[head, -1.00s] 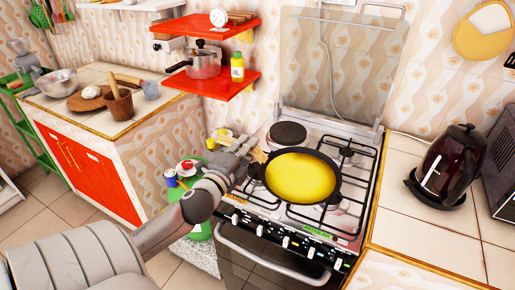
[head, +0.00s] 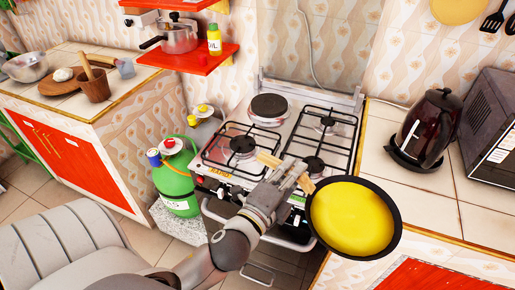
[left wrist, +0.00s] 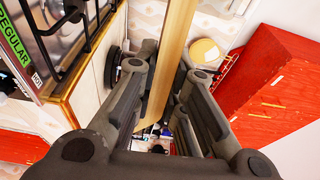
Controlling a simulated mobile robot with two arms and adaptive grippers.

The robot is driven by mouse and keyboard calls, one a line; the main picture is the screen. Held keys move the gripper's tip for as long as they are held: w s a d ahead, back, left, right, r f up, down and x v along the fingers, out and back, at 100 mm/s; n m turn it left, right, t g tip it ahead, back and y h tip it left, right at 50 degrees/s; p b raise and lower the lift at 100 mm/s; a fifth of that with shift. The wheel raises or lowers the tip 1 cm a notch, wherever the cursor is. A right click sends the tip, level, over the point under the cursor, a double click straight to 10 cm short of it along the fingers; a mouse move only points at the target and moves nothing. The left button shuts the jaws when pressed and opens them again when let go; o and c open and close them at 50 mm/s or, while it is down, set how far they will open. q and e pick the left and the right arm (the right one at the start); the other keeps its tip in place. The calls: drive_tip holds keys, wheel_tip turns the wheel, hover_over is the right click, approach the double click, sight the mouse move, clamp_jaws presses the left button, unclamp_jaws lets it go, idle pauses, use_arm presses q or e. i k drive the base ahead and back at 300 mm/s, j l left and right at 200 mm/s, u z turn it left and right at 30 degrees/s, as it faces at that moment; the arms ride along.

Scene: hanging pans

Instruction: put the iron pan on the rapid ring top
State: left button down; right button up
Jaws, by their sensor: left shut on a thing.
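The iron pan (head: 352,222) is black outside with a yellow inside. My left gripper (head: 288,176) is shut on its wooden handle, which shows between the fingers in the left wrist view (left wrist: 168,60). The pan is held up in front of the stove's right front corner, overlapping the counter's front edge in the picture. The rapid ring top, a dark round plate (head: 268,106), is at the back left of the stove and has nothing on it. My right gripper is not in view.
The stove (head: 296,118) has black grates over its gas burners. A dark kettle (head: 428,128) and a microwave (head: 490,120) stand on the right counter. A red shelf with a pot (head: 179,37) hangs at the back left. A green gas cylinder (head: 176,180) stands left of the stove.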

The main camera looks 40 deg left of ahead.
sight(260, 131)
drive_tip(key=i+j, duration=0.1)
drive_tip(key=j, duration=0.6)
drive_tip(key=i+j, duration=0.15)
drive_tip(key=j, duration=0.2)
drive_tip(key=i+j+z, duration=0.1)
drive_tip(key=j+z, duration=0.4)
drive_tip(key=j, duration=0.45)
drive_tip(key=z, duration=0.75)
